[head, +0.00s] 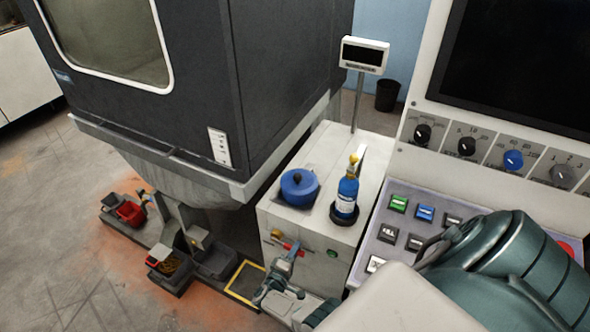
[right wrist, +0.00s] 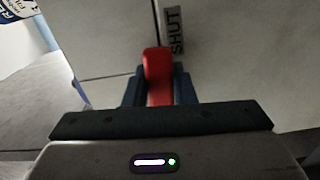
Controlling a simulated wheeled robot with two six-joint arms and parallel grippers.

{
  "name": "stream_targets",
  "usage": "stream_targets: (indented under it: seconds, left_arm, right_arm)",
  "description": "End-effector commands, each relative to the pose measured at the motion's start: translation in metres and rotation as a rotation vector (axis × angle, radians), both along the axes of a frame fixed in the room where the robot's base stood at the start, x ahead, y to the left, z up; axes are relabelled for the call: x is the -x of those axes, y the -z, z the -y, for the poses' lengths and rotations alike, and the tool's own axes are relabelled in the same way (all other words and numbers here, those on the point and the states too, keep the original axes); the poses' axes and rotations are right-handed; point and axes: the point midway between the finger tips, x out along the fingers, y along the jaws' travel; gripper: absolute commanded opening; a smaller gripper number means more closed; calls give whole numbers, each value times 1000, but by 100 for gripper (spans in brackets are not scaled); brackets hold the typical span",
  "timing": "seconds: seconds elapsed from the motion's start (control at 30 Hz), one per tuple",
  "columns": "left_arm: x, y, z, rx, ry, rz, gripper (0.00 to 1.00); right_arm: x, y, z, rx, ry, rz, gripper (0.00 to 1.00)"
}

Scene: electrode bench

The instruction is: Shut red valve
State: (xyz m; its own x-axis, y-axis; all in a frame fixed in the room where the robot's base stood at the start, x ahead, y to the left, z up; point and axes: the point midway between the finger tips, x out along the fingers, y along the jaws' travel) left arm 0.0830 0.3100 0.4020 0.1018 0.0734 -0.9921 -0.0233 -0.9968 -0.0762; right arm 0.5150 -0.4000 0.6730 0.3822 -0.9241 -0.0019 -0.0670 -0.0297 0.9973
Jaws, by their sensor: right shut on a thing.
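The red valve (head: 288,246) is on the front face of the white cabinet, below its top edge. In the right wrist view its red handle (right wrist: 157,68) stands between the two blue fingers. My right gripper (head: 294,250) is shut on this handle. A label reading SHUT (right wrist: 174,30) is beside the handle's far end in the wrist view. The fingers hide part of the handle. My left gripper is not in view.
A blue pot (head: 299,187) and a blue bottle (head: 347,196) stand on the white cabinet (head: 330,150). A control panel (head: 400,240) with buttons is to the right. Bins, one with a red container (head: 130,212), stand on the floor at left.

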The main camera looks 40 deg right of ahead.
Motion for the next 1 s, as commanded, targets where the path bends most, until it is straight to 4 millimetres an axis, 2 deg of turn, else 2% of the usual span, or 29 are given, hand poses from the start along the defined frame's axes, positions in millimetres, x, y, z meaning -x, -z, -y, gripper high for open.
stream_targets:
  seconds: [0.27,0.3,0.4,0.77,0.87,1.0]
  left_arm:
    - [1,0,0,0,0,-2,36]
    - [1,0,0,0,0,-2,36]
    - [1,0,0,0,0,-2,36]
    - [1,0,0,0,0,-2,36]
    - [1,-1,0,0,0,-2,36]
    - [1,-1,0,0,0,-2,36]
  right_arm:
    - [0,0,0,3,-1,-4,0]
    - [0,0,0,3,-1,-4,27]
    - [0,0,0,3,-1,-3,45]
    - [2,0,-5,1,-1,-2,45]
    - [7,0,-18,0,-1,-2,45]
    - [19,1,-44,-1,-1,-2,45]
